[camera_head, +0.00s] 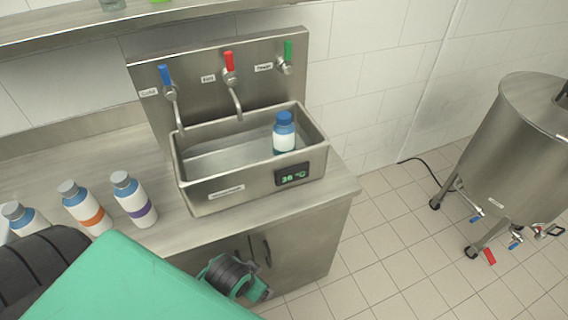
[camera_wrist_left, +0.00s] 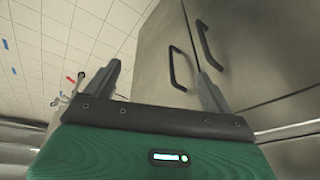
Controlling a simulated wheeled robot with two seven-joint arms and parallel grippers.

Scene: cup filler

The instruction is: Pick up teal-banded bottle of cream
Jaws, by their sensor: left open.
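The bottle of cream (camera_head: 284,134) stands upright in the steel sink basin (camera_head: 210,192), near its right end. It has a blue cap and a white label, with a teal band at its base that is partly hidden by the front wall. My left arm comes in from the lower left in the head view, low in front of the counter. In the left wrist view my left gripper (camera_wrist_left: 158,72) is open and empty, its two fingers spread in front of the cabinet doors (camera_wrist_left: 245,40). It is well away from the bottle. My right gripper is not in view.
Bottles with a purple band (camera_head: 143,211) and an orange band (camera_head: 95,218), plus a partly hidden one (camera_head: 22,216), stand at the counter's left. Blue, red and green taps (camera_head: 229,62) rise behind the basin. A steel tank (camera_head: 510,150) stands on the floor at right.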

